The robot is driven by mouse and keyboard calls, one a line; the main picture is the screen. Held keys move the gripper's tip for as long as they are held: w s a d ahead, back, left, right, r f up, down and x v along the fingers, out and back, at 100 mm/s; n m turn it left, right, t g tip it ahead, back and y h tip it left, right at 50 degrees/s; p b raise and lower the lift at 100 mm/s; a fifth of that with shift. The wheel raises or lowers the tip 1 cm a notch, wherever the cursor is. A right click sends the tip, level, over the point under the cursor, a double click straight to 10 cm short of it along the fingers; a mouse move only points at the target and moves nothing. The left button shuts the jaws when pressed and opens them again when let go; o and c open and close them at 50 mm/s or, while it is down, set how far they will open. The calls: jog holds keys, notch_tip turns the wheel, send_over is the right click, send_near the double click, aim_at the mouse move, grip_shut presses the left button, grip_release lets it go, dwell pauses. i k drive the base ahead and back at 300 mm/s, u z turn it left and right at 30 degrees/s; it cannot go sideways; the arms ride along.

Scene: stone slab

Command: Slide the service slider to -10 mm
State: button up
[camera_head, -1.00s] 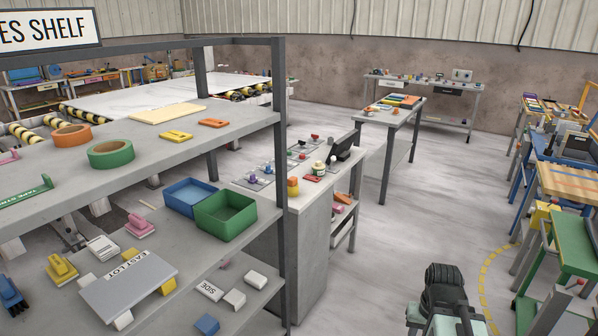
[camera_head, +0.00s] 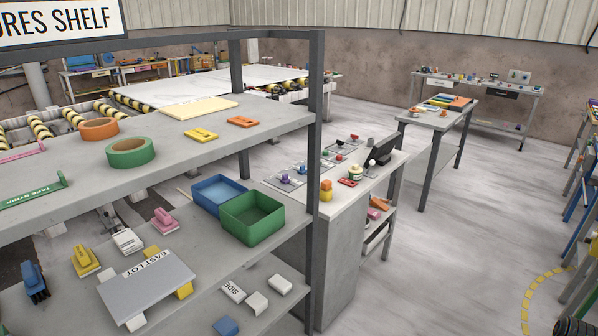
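No slider can be made out for certain at this distance. A grey bench (camera_head: 337,211) behind the shelf carries flat control panels (camera_head: 288,178) with small purple, red and green knobs, and a dark tilted screen (camera_head: 381,153). Any scale or mark on these panels is too small to read. My gripper does not show; only a dark rounded piece, possibly part of my arm, is cut off at the bottom right corner.
A grey fixtures shelf (camera_head: 285,119) fills the left, holding tape rolls, a blue bin (camera_head: 220,192), a green bin (camera_head: 252,218) and blocks. A table (camera_head: 437,119) stands farther back. The floor (camera_head: 440,250) right of the bench is clear, with a yellow dashed arc (camera_head: 530,300).

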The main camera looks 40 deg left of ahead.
aim_at(285, 181)
jog(key=u, duration=0.05)
jog(key=i, duration=2.65)
jog(key=u, duration=3.55)
